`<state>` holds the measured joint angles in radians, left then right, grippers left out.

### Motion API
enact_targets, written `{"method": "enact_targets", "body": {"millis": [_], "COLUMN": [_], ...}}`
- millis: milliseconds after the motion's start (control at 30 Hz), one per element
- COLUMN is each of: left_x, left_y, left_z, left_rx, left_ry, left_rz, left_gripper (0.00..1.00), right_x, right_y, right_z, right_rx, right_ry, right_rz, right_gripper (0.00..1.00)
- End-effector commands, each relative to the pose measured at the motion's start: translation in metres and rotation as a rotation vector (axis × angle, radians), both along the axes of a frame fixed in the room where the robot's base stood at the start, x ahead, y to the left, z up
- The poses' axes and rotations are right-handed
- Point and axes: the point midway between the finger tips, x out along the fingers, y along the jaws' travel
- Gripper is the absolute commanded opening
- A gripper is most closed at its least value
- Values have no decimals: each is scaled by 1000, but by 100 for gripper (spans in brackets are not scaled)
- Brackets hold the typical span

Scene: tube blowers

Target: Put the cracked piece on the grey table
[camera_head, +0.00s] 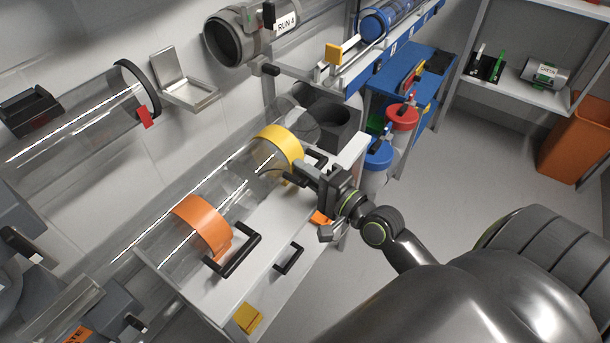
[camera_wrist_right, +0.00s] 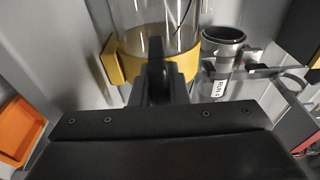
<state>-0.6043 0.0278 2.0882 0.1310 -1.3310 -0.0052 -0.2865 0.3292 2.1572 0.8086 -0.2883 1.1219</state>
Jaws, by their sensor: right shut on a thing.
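A clear tube piece with a yellow band (camera_head: 281,141) lies over a pale grey bench top (camera_head: 252,272), in line with a second clear tube piece with an orange band (camera_head: 201,225). Thin dark crack-like lines show on the yellow-banded piece, which also fills the top of the right wrist view through its yellow band (camera_wrist_right: 178,67). My right gripper (camera_head: 301,173) is shut at the black handle side of that yellow band. Its fingers hide part of the grip. I cannot tell whether the piece touches the bench. My left gripper is not in view.
A grey tube end marked RUN 4 (camera_head: 225,38) stands above. Another clear tube (camera_head: 75,130) is on the left wall. Blue and red canisters (camera_head: 402,117) stand beyond the bench. A shelf (camera_head: 525,88) and an orange bin (camera_head: 577,140) are at right. Open floor lies between.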

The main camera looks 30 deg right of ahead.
Motion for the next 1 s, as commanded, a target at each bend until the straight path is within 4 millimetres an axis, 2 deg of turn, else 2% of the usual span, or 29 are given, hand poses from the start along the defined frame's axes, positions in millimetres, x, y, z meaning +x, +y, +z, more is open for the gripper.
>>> {"method": "enact_targets", "body": {"millis": [367,400,533,933,1000], "left_x": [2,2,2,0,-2], "left_y": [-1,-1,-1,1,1], "left_z": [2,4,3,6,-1], "left_rx": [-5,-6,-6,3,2], "left_ry": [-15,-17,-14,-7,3], "left_rz": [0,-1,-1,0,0], "left_gripper": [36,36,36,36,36], "right_x": [0,0,0,0,-9], "right_y": [0,0,0,0,-3], "right_z": [-3,-3,-3,3,-1], "right_rx": [1,0,0,0,-3], "right_ry": [-4,0,0,0,2], "right_rz": [0,0,0,0,-1], "right_gripper": [0,20,36,36,36]}}
